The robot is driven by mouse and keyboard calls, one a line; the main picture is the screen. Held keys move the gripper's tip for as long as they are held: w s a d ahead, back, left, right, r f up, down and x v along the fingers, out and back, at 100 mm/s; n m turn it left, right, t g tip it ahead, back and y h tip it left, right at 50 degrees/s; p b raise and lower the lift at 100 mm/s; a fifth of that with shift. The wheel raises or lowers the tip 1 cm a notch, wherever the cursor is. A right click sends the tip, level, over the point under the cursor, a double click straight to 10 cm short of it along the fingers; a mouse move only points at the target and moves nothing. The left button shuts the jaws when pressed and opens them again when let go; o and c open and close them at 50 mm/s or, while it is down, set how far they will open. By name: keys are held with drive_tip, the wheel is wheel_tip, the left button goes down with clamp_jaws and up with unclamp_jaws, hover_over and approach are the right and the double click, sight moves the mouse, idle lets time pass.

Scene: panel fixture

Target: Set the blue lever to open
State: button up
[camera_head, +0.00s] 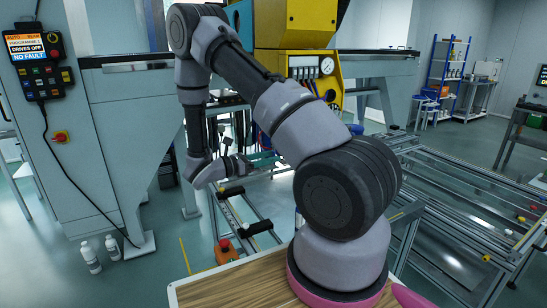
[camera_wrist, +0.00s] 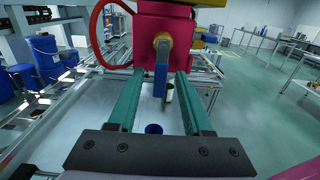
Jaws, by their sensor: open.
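In the wrist view a red block (camera_wrist: 150,27) carries a yellow hub (camera_wrist: 162,43). The blue lever (camera_wrist: 161,78) hangs from this hub and points straight down in the picture. My gripper (camera_wrist: 160,76) is open, with one teal finger on each side of the lever. Gaps show between the lever and both fingers, so it is not clamped. How deep the lever sits between the fingertips is hard to tell. In the head view my gripper (camera_head: 262,160) is small beside the machine, and the lever cannot be made out there.
A yellow panel with a gauge (camera_head: 327,67) stands behind my arm. Metal rails (camera_head: 470,185) fill the right side. A red button box (camera_head: 226,251) stands low near the wooden top (camera_head: 225,288).

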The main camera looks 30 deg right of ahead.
drive_tip(key=shift+d, duration=0.95)
clamp_jaws()
drive_tip(key=shift+s+r+n, duration=0.6)
drive_tip(key=shift+n, duration=2.35)
drive_tip(key=shift+s+r+n, duration=0.55)
drive_tip(key=shift+s+n, duration=0.05)
drive_tip(key=shift+n, duration=2.4)
drive_tip(key=shift+s+r+n, duration=0.6)
drive_tip(key=shift+n, duration=2.35)
